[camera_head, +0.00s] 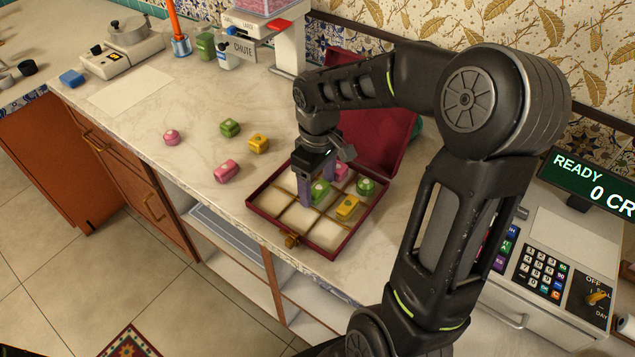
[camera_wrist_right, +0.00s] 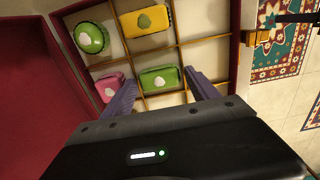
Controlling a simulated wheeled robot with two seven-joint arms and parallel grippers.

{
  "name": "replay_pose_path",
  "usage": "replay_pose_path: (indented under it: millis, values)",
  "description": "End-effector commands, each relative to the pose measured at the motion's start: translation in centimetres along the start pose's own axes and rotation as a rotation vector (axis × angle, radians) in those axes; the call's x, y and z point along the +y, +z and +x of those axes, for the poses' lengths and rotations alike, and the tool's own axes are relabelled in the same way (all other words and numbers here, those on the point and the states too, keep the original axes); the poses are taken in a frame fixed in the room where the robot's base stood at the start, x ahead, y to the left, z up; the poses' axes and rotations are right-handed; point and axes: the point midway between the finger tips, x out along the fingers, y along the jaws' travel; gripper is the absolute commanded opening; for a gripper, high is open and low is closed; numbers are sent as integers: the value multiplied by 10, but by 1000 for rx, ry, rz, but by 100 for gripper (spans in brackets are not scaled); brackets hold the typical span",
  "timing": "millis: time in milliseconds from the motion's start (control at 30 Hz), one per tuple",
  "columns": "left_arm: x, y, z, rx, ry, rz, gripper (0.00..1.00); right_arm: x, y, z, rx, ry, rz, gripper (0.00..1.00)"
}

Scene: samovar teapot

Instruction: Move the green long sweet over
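The green long sweet (camera_head: 320,191) lies in a compartment of the divided red box (camera_head: 263,215), with a pale leaf-like mark on top. It also shows in the wrist view (camera_wrist_right: 160,79). My right gripper (camera_head: 317,194) is over the box with its two purple fingers apart, one on either side of this sweet. In the wrist view, the right gripper (camera_wrist_right: 160,84) shows small gaps between fingers and sweet; contact is not clear. A pink sweet (camera_wrist_right: 109,86), a yellow long sweet (camera_wrist_right: 147,20) and a green round sweet (camera_wrist_right: 91,38) lie in nearby compartments. My left gripper is not in view.
On the counter left of the box lie a long pink sweet (camera_head: 227,171), a yellow sweet (camera_head: 259,144), a green sweet (camera_head: 230,128) and a round pink sweet (camera_head: 171,137). The box's open lid (camera_head: 372,137) stands behind. A till (camera_head: 548,262) is at right. Several compartments are empty.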

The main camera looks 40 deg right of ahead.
Motion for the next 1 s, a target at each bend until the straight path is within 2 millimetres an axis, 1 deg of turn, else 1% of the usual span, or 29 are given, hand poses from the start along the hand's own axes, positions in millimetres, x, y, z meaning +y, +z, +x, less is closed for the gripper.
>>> replay_pose_path:
  millis: [267,367,467,567,900,1000]
  values:
    - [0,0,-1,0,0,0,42,0,0,-1,0,0,0,71]
    - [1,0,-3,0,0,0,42,0,0,-6,1,1,1,71]
    - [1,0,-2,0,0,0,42,1,-1,-14,2,3,1,71]
    - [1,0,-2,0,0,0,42,1,-1,-30,4,3,1,71]
    - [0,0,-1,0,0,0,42,0,-1,-99,5,2,0,71]
    - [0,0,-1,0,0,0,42,0,-1,-113,3,1,0,71]
